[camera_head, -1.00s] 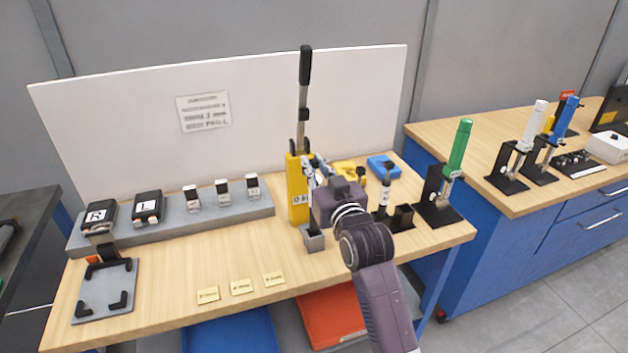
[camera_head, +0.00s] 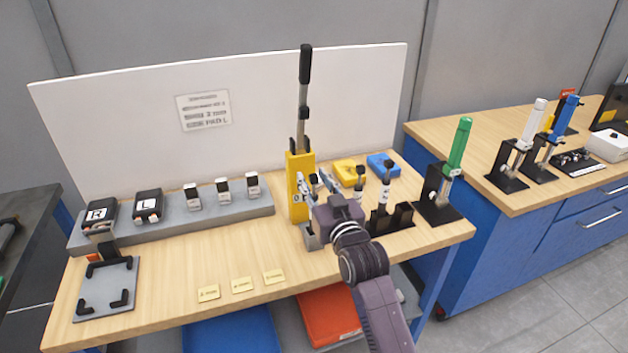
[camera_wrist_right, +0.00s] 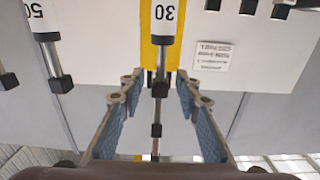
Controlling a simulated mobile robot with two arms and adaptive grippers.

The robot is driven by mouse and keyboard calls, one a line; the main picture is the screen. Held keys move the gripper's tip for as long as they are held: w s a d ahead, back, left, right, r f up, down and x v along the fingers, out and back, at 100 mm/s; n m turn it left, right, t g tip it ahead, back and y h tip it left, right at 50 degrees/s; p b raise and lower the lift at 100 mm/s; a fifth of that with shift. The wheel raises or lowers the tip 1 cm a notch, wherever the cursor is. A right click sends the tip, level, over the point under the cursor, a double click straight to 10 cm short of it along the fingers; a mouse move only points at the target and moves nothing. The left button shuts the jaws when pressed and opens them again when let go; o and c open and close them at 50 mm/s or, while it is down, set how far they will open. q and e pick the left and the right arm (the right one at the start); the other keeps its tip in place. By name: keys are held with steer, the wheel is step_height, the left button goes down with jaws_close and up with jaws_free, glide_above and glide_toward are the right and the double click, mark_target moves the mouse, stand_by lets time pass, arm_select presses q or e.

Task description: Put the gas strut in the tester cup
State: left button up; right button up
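The yellow tester (camera_head: 293,208) with its tall black-handled lever (camera_head: 304,95) stands at the back of the wooden bench. Its small grey cup (camera_head: 312,243) is low in front, mostly covered by my right gripper. A gas strut marked 30 (camera_wrist_right: 163,24), white-bodied with a thin rod and black end, stands upright in front of the tester in the right wrist view. My right gripper (camera_head: 322,182) is open around it; the fingers (camera_wrist_right: 160,88) have gaps on both sides of the rod. The strut's lower end is hidden, so I cannot tell how it sits in the cup. My left gripper is out of view.
Another strut marked 50 (camera_wrist_right: 45,25) is beside it in the wrist view. A green-handled device (camera_head: 459,145) is farther right. Yellow cards (camera_head: 242,286) lie at the front; the bench's front middle is clear.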

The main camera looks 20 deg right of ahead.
steer(key=s+b, duration=0.2)
steer(key=s, duration=1)
steer(key=shift+d, duration=0.2)
steer(key=shift+r, duration=0.1)
